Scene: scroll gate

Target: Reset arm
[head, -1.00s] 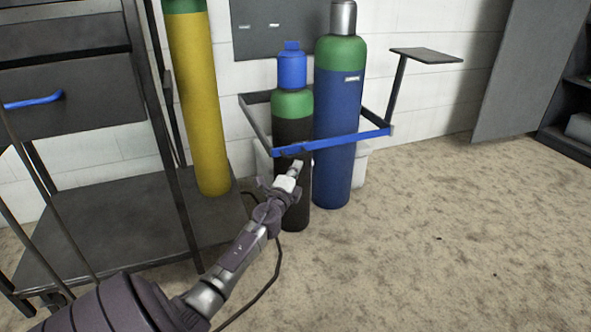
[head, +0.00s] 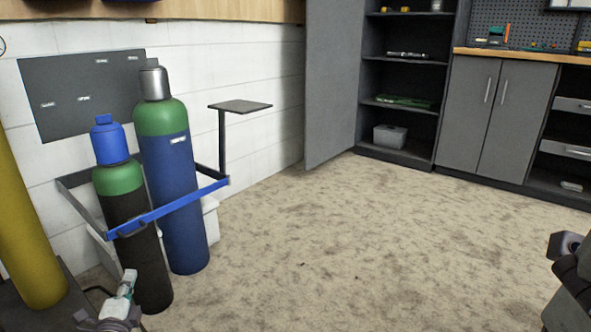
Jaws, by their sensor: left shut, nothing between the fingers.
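My left gripper (head: 126,284) is at the lower left, shut and empty. It is just in front of the black cylinder with the green shoulder and blue cap (head: 142,255); I cannot tell whether they touch. The blue gate bar (head: 172,206) spans the front of the black cylinder and the taller blue cylinder (head: 179,215), above the gripper. Both cylinders stand upright. A dark part of my right arm shows at the right edge, but its fingers are not in view.
A yellow cylinder (head: 24,235) stands at the left edge. A small dark shelf on a post (head: 240,106) is right of the bar. An open-fronted shelf unit (head: 405,155) and grey cabinets (head: 488,115) line the back. The floor (head: 350,250) in the middle is clear.

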